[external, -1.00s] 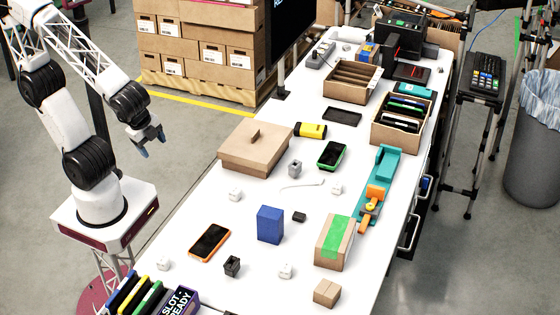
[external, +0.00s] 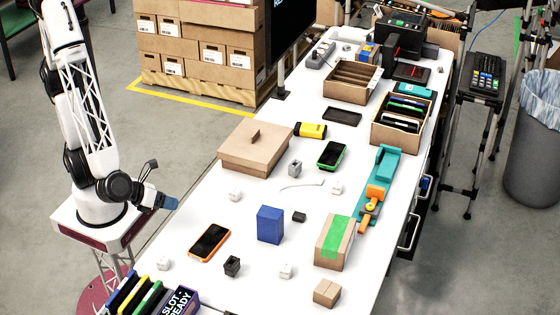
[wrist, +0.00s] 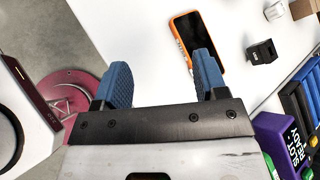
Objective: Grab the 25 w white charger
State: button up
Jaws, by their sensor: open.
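Several small white charger-like cubes lie on the white table in the external view: one left of centre (external: 235,194), one right of centre (external: 337,187), one near the front left (external: 163,264) and one near the front (external: 286,270). The front one also appears at the top right of the wrist view (wrist: 275,10). Their wattage markings are too small to read, so I cannot tell which is the 25 w one. My gripper (external: 172,203) is by the table's left edge. In the wrist view my gripper (wrist: 160,62) has its blue fingers apart, with nothing between them.
An orange-edged phone (external: 209,243), a black cube (external: 232,266), a blue box (external: 270,225) and a green-taped carton (external: 334,243) stand on the table. A large cardboard box (external: 256,148) is further back. A purple "slot ready" box (external: 180,300) stands at the front left.

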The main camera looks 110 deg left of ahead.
aim_at(159, 257)
jog(key=d+f+m+t, duration=0.1)
jog(key=d+m, duration=0.1)
jog(key=d+f+m+t+h, duration=0.1)
jog(key=d+m, duration=0.1)
jog(key=d+f+m+t+h, duration=0.1)
jog(key=d+m, duration=0.1)
jog(key=shift+w+d+f, duration=0.1)
jog(key=shift+w+d, duration=0.05)
jog(key=shift+w, duration=0.15)
jog(key=d+f+m+t+h, duration=0.1)
jog(key=d+m, duration=0.1)
jog(key=d, duration=0.1)
jog(key=s+d+f+m+t+h, duration=0.1)
jog(key=d+m+h, duration=0.1)
jog(key=m, duration=0.1)
jog(key=s+d+f+m+h, duration=0.1)
jog(key=d+m, duration=0.2)
jog(key=shift+d+f+t+h, duration=0.1)
jog(key=shift+d+t+h, duration=0.2)
jog(key=shift+d+t, duration=0.1)
jog(key=shift+w+a, duration=0.1)
jog(key=shift+x, duration=1.2)
jog(key=shift+w+f, duration=0.1)
jog(key=shift+x, duration=2.45)
jog(key=shift+a, duration=0.1)
